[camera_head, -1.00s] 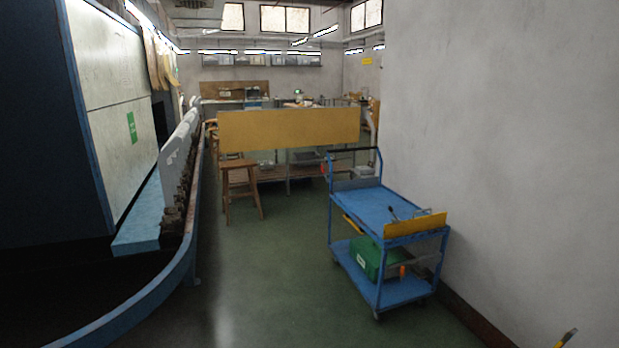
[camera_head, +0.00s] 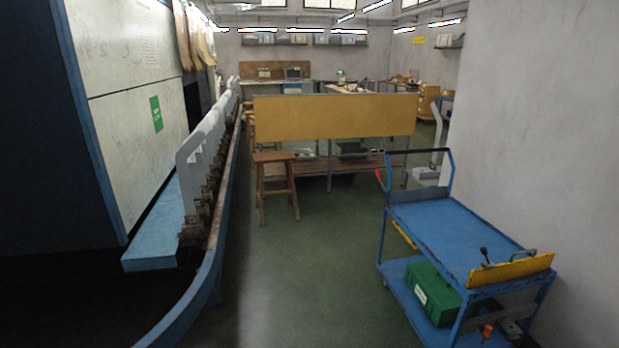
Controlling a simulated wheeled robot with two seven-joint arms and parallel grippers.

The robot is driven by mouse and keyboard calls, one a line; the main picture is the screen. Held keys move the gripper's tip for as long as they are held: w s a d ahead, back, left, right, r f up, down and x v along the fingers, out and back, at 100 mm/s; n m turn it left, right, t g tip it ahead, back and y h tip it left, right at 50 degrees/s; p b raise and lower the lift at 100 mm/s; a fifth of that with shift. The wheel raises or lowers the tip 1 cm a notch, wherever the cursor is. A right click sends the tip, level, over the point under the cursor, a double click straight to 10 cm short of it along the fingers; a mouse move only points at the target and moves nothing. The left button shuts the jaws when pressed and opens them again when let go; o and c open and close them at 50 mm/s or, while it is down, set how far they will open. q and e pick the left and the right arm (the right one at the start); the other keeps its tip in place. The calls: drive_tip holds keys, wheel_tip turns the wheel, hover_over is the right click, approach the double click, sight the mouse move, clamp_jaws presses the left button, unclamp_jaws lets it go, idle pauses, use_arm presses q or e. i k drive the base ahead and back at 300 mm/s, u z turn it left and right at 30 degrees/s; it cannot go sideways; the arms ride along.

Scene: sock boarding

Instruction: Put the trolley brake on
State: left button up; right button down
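The blue two-shelf trolley (camera_head: 450,230) stands at the right, beside the wall. Its dark push handle (camera_head: 418,151) is at the far end, with a small red part (camera_head: 380,178) hanging next to the handle's left post. A yellow panel (camera_head: 510,270) stands at the near end of the top shelf, with a dark lever with a round knob (camera_head: 485,257) beside it. I cannot tell which part is the brake or how it is set. The near castors are out of view. Neither of my grippers is in view.
A green case (camera_head: 434,293) lies on the trolley's lower shelf. A long machine with a blue rail (camera_head: 215,255) runs along the left. Green floor (camera_head: 310,270) is clear between. A wooden stool (camera_head: 275,180) and a yellow board (camera_head: 335,117) stand ahead.

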sight(384, 188)
drive_tip(key=i, duration=5.8)
drive_tip(key=z, duration=3.45)
drive_tip(key=k, duration=0.7)
drive_tip(key=u, duration=1.25)
